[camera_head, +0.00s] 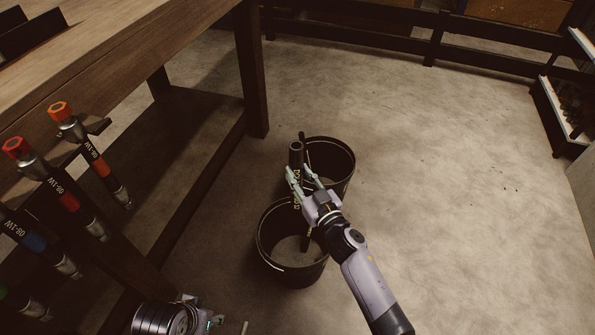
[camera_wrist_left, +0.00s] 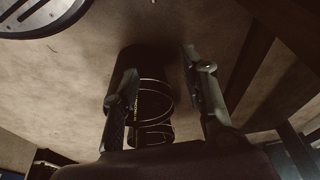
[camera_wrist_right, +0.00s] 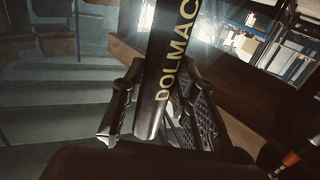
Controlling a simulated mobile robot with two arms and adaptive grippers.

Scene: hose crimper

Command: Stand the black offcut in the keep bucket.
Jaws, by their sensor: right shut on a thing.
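The black offcut (camera_wrist_right: 165,85) is a dark hose piece with yellow DOLMAC lettering. My right gripper (camera_head: 304,176) is shut on it; in the right wrist view it passes between the fingers (camera_wrist_right: 165,110). In the head view its round top (camera_head: 296,147) shows above the fingers, roughly upright. It is over the area where two dark buckets meet, the far bucket (camera_head: 345,184) and the near bucket (camera_head: 275,266). My left gripper (camera_wrist_left: 162,95) is open and empty, apart from the buckets.
A thin dark piece (camera_head: 303,137) rises by the far bucket's rim. A wooden bench (camera_head: 150,40) stands at left. Several hoses with coloured bands and fittings (camera_head: 85,150) stand at its front. Floor (camera_head: 450,180) to the right is clear.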

